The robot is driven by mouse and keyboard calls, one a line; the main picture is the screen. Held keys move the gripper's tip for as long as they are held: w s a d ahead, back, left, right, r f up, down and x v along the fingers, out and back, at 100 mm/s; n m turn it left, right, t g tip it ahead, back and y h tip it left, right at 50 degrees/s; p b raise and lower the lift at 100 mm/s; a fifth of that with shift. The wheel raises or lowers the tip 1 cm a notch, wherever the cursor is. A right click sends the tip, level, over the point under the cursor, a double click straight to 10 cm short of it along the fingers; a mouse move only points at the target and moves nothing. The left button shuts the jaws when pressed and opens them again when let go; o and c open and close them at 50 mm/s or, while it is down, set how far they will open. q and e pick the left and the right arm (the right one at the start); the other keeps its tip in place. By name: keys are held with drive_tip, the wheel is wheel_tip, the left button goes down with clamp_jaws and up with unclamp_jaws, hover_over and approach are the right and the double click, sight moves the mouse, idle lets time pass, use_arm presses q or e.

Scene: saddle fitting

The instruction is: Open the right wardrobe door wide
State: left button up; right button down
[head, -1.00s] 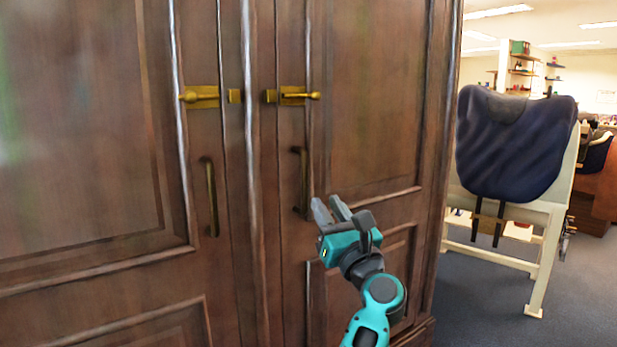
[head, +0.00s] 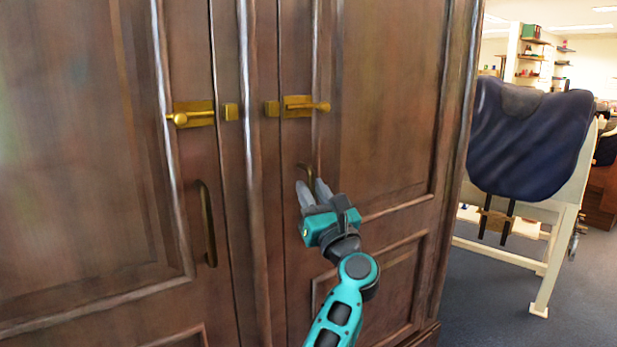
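The right wardrobe door (head: 385,110) is dark brown panelled wood and appears shut. Its brass bar handle (head: 306,171) is vertical; the lower part is hidden behind my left gripper. My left gripper (head: 312,188), teal with grey fingers, is open, with its fingertips apart at the handle, one on each side of it in the picture. I cannot tell whether they touch it. A brass bolt (head: 301,106) sits above the handle, its knob to the right, with a small brass keeper (head: 271,108) to its left. My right gripper is not in view.
The left wardrobe door (head: 80,170) appears shut, with its own handle (head: 207,224) and brass bolt (head: 193,114). A dark blue saddle (head: 528,140) rests on a pale wooden stand (head: 545,285) to the right of the wardrobe. Carpeted floor (head: 480,300) lies between them.

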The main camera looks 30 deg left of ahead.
use_arm(q)
drive_tip(key=shift+w+a+r, duration=0.15)
drive_tip(key=shift+w+a, duration=0.1)
drive_tip(key=shift+a, duration=0.1)
drive_tip(key=shift+c, duration=0.2)
clamp_jaws()
